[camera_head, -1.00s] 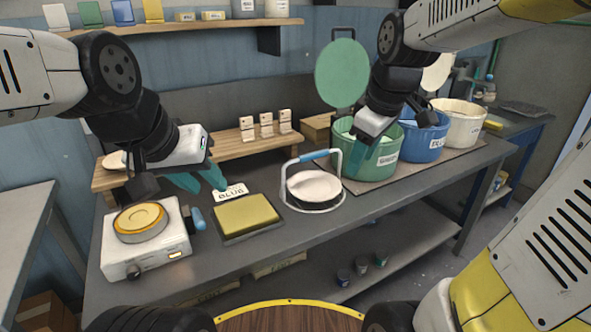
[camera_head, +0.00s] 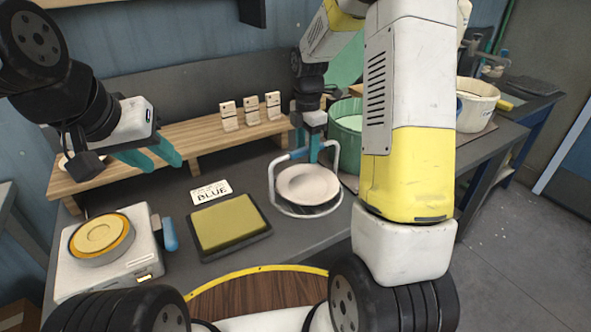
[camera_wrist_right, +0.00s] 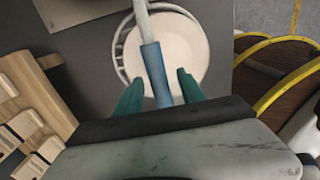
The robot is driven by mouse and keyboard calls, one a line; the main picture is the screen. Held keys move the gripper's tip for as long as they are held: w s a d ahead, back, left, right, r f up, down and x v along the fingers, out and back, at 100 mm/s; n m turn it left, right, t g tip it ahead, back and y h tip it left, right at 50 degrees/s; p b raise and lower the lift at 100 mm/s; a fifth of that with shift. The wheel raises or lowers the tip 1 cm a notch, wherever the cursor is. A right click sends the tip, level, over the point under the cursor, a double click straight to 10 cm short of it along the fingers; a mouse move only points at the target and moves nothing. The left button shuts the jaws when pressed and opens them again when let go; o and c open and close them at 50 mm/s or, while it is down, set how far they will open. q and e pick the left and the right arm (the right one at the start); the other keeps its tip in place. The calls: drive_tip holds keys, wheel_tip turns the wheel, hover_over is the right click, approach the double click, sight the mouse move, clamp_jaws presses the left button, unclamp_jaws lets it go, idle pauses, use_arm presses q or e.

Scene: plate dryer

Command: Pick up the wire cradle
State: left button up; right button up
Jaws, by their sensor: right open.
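The wire cradle (camera_head: 338,172) stands on the grey bench, a white wire ring with an arched handle and a blue grip. A pale round disc (camera_head: 306,183) lies in it. My right gripper (camera_head: 314,150) points down over the cradle at its handle. In the right wrist view its teal fingers (camera_wrist_right: 159,77) are open, one on each side of the blue grip (camera_wrist_right: 155,72), with gaps showing. The disc also shows below the grip in the right wrist view (camera_wrist_right: 187,48). My left gripper (camera_head: 152,158) hangs empty and open over the left of the bench.
A yellow pad in a dark tray (camera_head: 231,223) lies left of the cradle, with a "BLUE" card (camera_head: 211,191) behind it. A white device with a yellow dish (camera_head: 101,236) stands further left. A wooden rack (camera_head: 200,140) is behind; a green bucket (camera_head: 347,125) is close right.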

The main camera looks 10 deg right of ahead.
drive_tip(key=shift+f, duration=1.75)
drive_tip(key=shift+f, duration=0.2)
drive_tip(key=shift+w, duration=0.1)
clamp_jaws()
